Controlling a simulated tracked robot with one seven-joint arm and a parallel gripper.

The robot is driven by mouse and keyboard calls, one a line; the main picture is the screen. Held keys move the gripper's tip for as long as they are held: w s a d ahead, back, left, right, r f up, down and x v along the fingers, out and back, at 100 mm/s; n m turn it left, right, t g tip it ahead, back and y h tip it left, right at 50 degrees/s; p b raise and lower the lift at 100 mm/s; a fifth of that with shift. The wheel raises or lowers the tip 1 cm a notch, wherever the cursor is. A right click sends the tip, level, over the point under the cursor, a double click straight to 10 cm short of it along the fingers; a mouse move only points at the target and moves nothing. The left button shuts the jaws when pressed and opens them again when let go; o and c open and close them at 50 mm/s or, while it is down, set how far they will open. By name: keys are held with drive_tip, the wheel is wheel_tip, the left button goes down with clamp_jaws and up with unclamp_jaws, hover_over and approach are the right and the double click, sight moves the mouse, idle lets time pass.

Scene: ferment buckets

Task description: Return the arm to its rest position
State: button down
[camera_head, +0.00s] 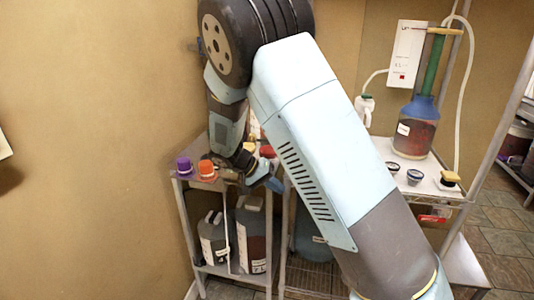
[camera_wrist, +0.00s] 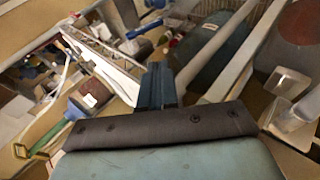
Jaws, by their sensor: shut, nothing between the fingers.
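My arm fills the middle of the head view, rising from the lower right to a large dark joint and folding down at the left. My gripper (camera_head: 273,183) hangs at the end of the folded part, low by the right side of the left stand, small and partly hidden by my arm. In the wrist view my gripper (camera_wrist: 157,75) shows as two blue-grey fingers close together, shut with nothing held. I cannot tell whether it touches the stand.
A left stand (camera_head: 203,182) carries a purple cap (camera_head: 184,166) and an orange cap (camera_head: 206,170), with dark jugs (camera_head: 251,235) below. A right table (camera_head: 440,186) holds a red-brown carboy (camera_head: 413,138) and small dark-topped items (camera_head: 414,176). A white box (camera_head: 406,52) is on the wall.

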drive_tip(key=s+d+r+y, duration=0.3)
drive_tip(key=s+d+r, duration=0.2)
drive_tip(key=d+r, duration=0.25)
drive_tip(key=s+d+r+y, duration=0.4)
drive_tip(key=s+d+r, duration=0.2)
drive_tip(key=r, duration=0.3)
drive_tip(key=s+d+r+n+t+y, duration=0.1)
drive_tip(key=s+r, duration=0.3)
drive_tip(key=s, duration=0.4)
drive_tip(key=s+d+r+n+t+y, duration=0.1)
drive_tip(key=s+d+r+t, duration=0.2)
drive_tip(key=s, duration=0.6)
drive_tip(key=shift+d+r+t, duration=0.25)
drive_tip(key=shift+r+t, duration=0.15)
drive_tip(key=shift+r, duration=0.1)
